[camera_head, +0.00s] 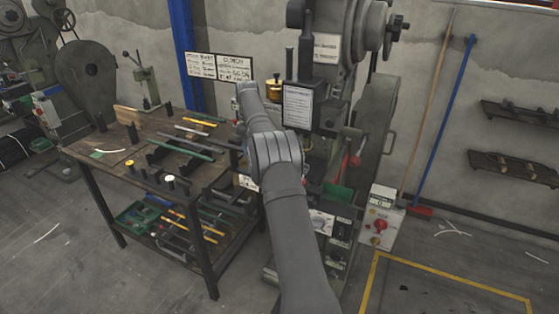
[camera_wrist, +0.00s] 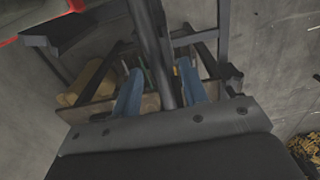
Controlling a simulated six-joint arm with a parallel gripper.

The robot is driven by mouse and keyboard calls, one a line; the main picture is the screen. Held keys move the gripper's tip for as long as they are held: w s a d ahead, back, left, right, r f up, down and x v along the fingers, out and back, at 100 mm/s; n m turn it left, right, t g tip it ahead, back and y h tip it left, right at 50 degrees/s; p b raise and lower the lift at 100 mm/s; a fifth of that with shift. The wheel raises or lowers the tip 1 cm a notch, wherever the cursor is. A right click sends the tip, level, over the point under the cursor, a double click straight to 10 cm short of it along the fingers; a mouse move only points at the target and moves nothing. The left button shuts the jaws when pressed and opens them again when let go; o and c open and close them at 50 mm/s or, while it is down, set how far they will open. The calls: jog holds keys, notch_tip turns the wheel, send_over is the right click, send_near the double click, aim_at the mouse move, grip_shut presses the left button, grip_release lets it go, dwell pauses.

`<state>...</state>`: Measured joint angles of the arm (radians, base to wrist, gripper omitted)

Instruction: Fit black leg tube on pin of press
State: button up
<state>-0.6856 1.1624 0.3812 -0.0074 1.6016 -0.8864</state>
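The rivet press (camera_head: 376,125) is the tall grey machine right of centre in the head view. My arm crosses in front of it and hides its lower working area, so I cannot make out the pin. My gripper is hidden in the head view. In the wrist view my gripper (camera_wrist: 160,88) has its two blue fingers on either side of a dark round tube, which I take for the black leg tube (camera_wrist: 152,38). The tube runs between the fingers up past the top edge. Its far end is out of view.
A work table (camera_head: 88,148) with racks, several coloured tubes and small cups stands left of the press. A lower shelf holds a green bin (camera_head: 138,216). A white control box (camera_head: 381,217) with red buttons stands right of the press. The floor at front right is mostly clear.

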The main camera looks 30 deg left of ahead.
jog(key=shift+d, duration=0.1)
notch_tip(320, 180, up, 3)
jog(key=shift+w+f, duration=0.1)
jog(key=shift+f, duration=0.1)
jog(key=shift+s+r, duration=0.2)
jog(key=shift+r, duration=0.05)
jog(key=s+r, duration=0.3)
jog(key=s, duration=1.9)
jog(key=w+a+r, duration=0.3)
jog(key=w+r, duration=0.6)
jog(key=r, duration=0.3)
jog(key=shift+a+r, duration=0.25)
jog(key=shift+r, duration=0.05)
